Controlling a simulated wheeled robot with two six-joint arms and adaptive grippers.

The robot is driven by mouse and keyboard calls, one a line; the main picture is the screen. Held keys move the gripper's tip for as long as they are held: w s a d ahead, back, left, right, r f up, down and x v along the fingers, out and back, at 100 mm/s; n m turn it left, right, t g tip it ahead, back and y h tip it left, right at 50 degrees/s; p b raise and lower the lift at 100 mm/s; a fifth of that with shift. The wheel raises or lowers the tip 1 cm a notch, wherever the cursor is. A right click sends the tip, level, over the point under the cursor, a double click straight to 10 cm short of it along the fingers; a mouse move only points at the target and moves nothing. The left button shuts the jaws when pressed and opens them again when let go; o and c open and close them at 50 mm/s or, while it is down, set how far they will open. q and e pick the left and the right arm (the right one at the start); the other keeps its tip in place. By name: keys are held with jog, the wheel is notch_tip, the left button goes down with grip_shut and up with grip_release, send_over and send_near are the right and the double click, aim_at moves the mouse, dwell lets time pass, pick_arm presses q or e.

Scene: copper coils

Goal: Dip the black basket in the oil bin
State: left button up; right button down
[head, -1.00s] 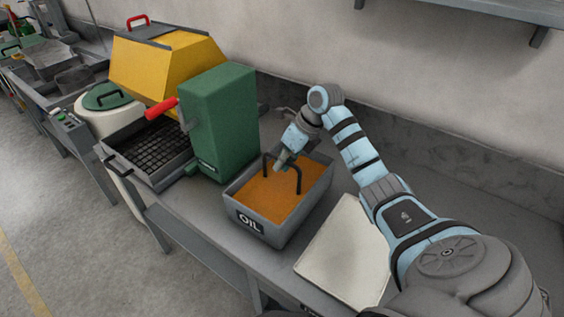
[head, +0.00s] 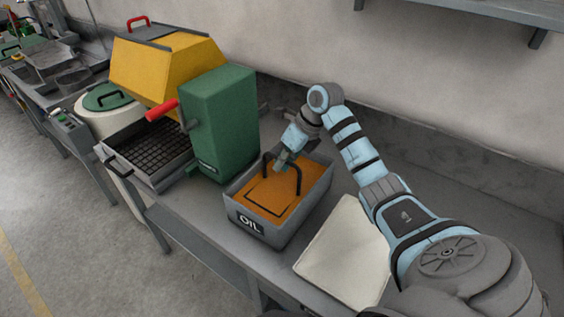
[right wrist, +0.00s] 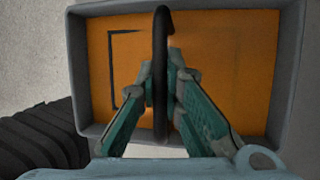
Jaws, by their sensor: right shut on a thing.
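The oil bin (head: 288,228) is a grey tub with an OIL label, full of orange oil, on the bench. The black basket (head: 298,180) is in it, mostly hidden under the oil. Its arched handle stands above the oil, and a thin black rim outline shows at the surface. My right gripper (head: 280,164) is shut on the handle, above the bin. In the right wrist view the fingers (right wrist: 162,78) pinch the upright black handle (right wrist: 160,45), with part of the rim showing at the left within the bin (right wrist: 290,70). My left gripper is not in view.
A tall green box (head: 218,125) stands close to the bin's left, beside a yellow hooded machine (head: 165,68) with a dark grate tray (head: 150,150). A pale flat tray (head: 345,250) lies to the bin's right. A wall runs behind the bench.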

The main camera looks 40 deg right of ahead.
notch_tip(320, 180, up, 12)
jog(key=p, duration=0.9)
jog(key=shift+f, duration=0.2)
dwell(1.0)
jog(key=shift+r, duration=1.5)
